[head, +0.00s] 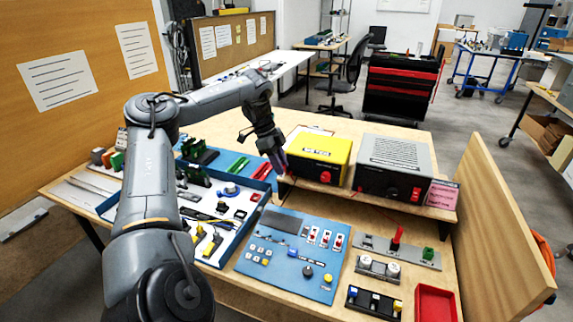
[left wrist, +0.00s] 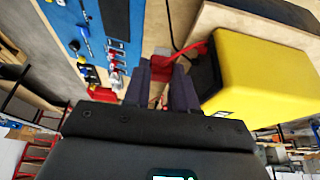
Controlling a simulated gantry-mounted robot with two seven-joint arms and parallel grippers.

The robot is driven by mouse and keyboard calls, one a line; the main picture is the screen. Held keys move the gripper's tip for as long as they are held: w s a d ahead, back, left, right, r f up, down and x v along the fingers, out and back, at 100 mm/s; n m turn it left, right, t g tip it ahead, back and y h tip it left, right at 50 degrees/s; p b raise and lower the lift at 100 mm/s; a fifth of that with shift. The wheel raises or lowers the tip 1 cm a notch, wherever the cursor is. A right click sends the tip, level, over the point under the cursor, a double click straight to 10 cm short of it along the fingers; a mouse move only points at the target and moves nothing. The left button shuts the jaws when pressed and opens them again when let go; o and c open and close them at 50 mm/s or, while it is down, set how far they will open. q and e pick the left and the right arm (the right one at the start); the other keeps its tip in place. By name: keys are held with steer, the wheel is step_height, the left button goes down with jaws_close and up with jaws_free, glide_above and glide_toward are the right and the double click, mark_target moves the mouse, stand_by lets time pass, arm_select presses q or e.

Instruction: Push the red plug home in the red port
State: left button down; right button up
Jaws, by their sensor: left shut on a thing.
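My left gripper (head: 279,164) is by the left end of the yellow meter box (head: 322,150), pointing down. In the left wrist view its two dark fingers (left wrist: 161,88) are shut on a small red piece, which looks like the red plug (left wrist: 158,67). A red lead (left wrist: 190,50) runs from there toward the yellow box (left wrist: 265,75). The fingers hide most of the plug, and I cannot tell how it sits against any port. Small red fittings (head: 325,176) show on the yellow box's front; which one is the red port is unclear. My right gripper is out of view.
A grey box (head: 394,158) stands right of the yellow one on a wooden shelf. A blue panel (head: 283,272) with switches lies in front. A blue-rimmed tray (head: 236,232) of parts is at left. A red bin (head: 435,303) sits front right, near a wooden side board (head: 500,220).

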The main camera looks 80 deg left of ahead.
arm_select(q)
steer(key=s+a+f, duration=0.4)
steer(key=s+a, duration=0.2)
steer(key=s, duration=0.3)
steer(key=shift+s+a+f+p, duration=0.25)
steer(key=shift+a+f+p, duration=0.1)
steer(key=shift+p, duration=0.1)
stand_by(0.6)
steer(key=shift+f, duration=0.2)
steer(key=shift+f+b, duration=2.8)
steer(key=shift+f, duration=0.3)
steer(key=shift+f+b, duration=0.55)
steer(key=shift+f, duration=0.1)
